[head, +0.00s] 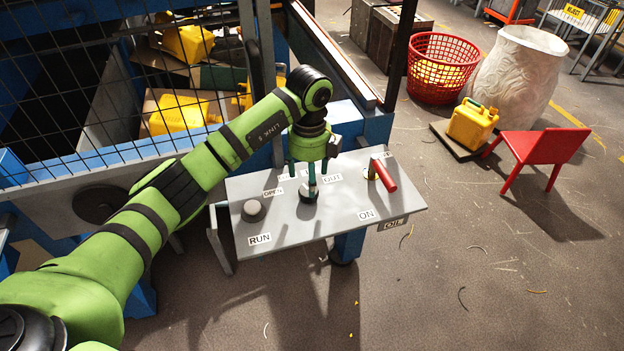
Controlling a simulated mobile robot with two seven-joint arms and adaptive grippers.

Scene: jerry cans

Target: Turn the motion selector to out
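The motion selector (308,194) is a small dark round knob near the middle of the grey sloped control panel (305,230). A white OUT label (332,179) is to its upper right. Other labels behind the knob are partly hidden by my gripper. My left gripper (311,182) points down right over the selector, with a slim dark teal part reaching the knob. Finger-like parts show on both sides of it, but whether they grip the knob is unclear. My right gripper is not in view.
On the panel, a grey round knob (253,210) sits by the OPEN and RUN labels, and a red lever (384,175) stands by the ON label. A wire mesh fence (110,80) is behind my arm. A red chair (543,148) and yellow can (472,124) stand right, beyond open floor.

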